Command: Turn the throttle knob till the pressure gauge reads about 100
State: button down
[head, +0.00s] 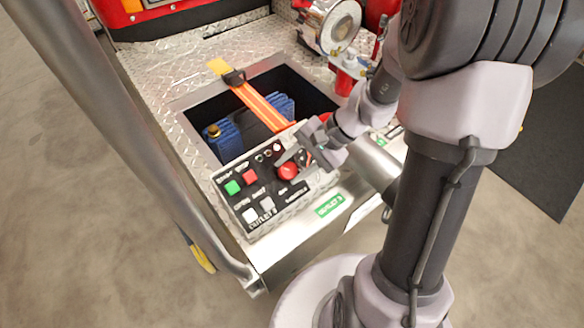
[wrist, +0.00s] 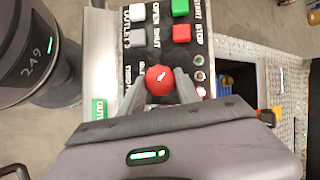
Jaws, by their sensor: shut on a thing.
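The red throttle knob (head: 288,171) sits on the black control panel (head: 240,203). It also shows in the wrist view (wrist: 159,79), with a small white mark on its face. My gripper (head: 296,160) has one finger on each side of the knob and is shut on it; both fingers (wrist: 160,86) show in the wrist view. The pressure gauge (head: 341,27) is a round white dial in a metal case at the top of the head view. Its needle and numbers are too small to read. The gauge is not in the wrist view.
The panel also has green (head: 233,187), red (head: 250,177) and pale buttons (head: 250,215). Behind it, an open recess holds a blue battery (head: 225,143) under an orange strap (head: 262,106). A metal rail (head: 130,140) runs along the left. A metal pipe (head: 374,165) lies right of the panel.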

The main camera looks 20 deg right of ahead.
dwell(0.4)
jog(key=c, duration=0.9)
grip_release()
jog(key=p+v, duration=0.7)
jog(key=v, duration=1)
jog(key=shift+s+d+r+p, duration=0.1)
jog(key=shift+s+d+p, duration=0.05)
jog(key=shift+p, duration=0.15)
